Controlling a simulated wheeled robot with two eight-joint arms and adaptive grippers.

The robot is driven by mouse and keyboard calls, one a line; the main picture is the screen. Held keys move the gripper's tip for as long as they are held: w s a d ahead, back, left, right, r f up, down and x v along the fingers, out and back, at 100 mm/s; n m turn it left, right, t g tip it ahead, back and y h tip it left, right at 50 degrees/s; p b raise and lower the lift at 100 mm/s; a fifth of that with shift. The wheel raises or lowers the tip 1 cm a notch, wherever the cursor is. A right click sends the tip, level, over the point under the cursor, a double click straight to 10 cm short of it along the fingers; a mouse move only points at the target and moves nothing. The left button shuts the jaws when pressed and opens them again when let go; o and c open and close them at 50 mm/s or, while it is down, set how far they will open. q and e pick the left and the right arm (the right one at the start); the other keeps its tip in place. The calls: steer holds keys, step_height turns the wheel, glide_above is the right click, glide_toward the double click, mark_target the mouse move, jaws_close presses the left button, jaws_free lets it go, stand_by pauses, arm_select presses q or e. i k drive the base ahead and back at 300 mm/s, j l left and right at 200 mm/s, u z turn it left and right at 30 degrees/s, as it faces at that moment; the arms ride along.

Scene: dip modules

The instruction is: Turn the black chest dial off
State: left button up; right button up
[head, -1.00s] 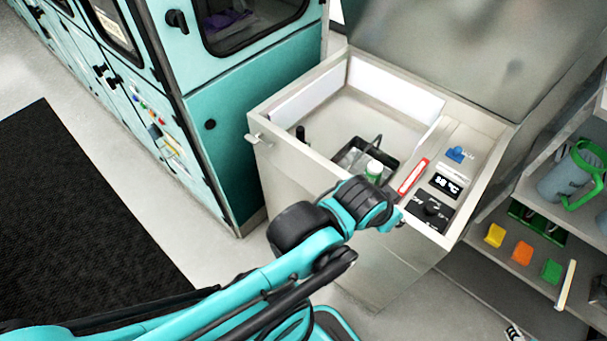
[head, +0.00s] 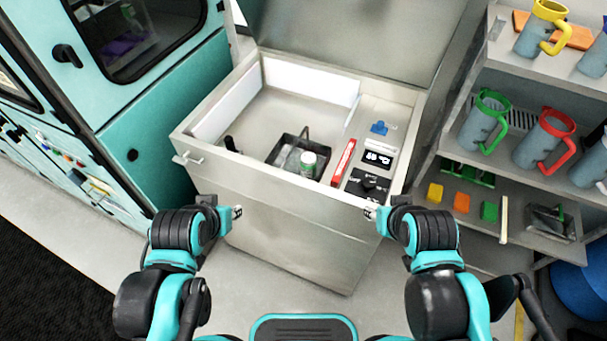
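The open metal chest (head: 300,235) stands ahead of me with its lid raised. The black dial (head: 370,185) sits on a black plate at the near right corner of the chest's top, below a small lit display (head: 378,159). The dial's exact pointer position is too small to read. My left gripper (head: 237,211) is in front of the chest's left side, apart from the dial. My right gripper (head: 371,212) is in front of the chest's right side, just below the dial in the picture. Both look empty, but their finger opening is too small to judge.
A blue knob (head: 379,128) and a red strip (head: 344,160) are on the chest's top. A dark tray (head: 284,150) with a green-and-white bottle (head: 308,163) sits inside. Shelves with mugs (head: 485,122) stand right; a teal cabinet (head: 150,150) stands left.

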mark_target(368, 183)
steer(key=i+z, duration=0.15)
steer(key=z, duration=0.25)
steer(key=i+z, duration=0.2)
steer(key=z, duration=0.2)
